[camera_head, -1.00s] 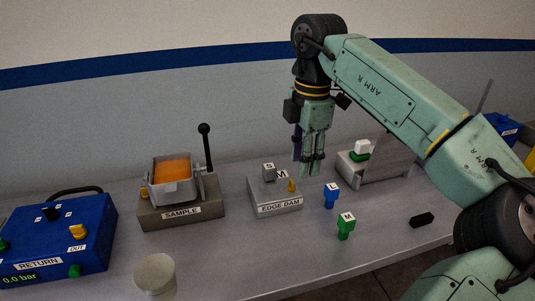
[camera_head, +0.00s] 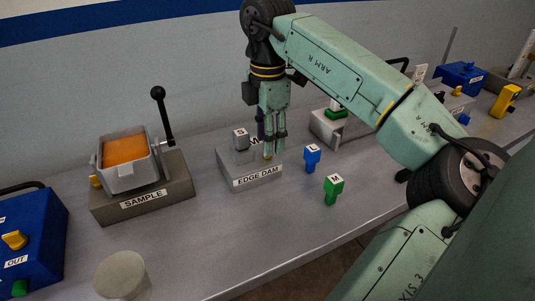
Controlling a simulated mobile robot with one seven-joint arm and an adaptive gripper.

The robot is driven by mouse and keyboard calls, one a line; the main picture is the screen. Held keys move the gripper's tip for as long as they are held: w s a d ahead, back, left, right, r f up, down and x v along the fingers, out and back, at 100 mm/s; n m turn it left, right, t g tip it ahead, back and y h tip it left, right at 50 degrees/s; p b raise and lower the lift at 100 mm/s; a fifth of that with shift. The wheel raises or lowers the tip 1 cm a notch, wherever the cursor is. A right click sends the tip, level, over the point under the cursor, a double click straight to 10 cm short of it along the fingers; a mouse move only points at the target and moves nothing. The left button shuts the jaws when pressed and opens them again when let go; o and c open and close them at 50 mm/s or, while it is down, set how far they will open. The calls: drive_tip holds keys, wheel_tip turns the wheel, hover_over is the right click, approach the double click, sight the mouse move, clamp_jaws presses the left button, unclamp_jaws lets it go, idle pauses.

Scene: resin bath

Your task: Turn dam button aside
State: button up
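The grey EDGE DAM block (camera_head: 228,168) stands on the bench at the picture's centre. A grey piece marked S (camera_head: 241,139) stands on its left part. A small yellow button (camera_head: 267,157) shows at its right end, partly hidden by my fingers. My gripper (camera_head: 273,155) points down over that right end, its fingertips right at the button. I cannot tell whether they touch it. The fingers are close together, with a narrow gap at most. How far open they are is unclear.
Blue piece L (camera_head: 312,156) and green piece M (camera_head: 333,189) stand to the right of the block. The SAMPLE stand (camera_head: 174,187) with its upright black lever (camera_head: 163,115) is on the left. A round pale container (camera_head: 121,271) sits in front. The front middle of the bench is clear.

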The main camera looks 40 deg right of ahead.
wheel_tip(320, 180, down, 2)
drive_tip(key=shift+f+b, duration=0.15)
drive_tip(key=shift+b, duration=0.15)
drive_tip(key=shift+c, duration=0.5)
clamp_jaws()
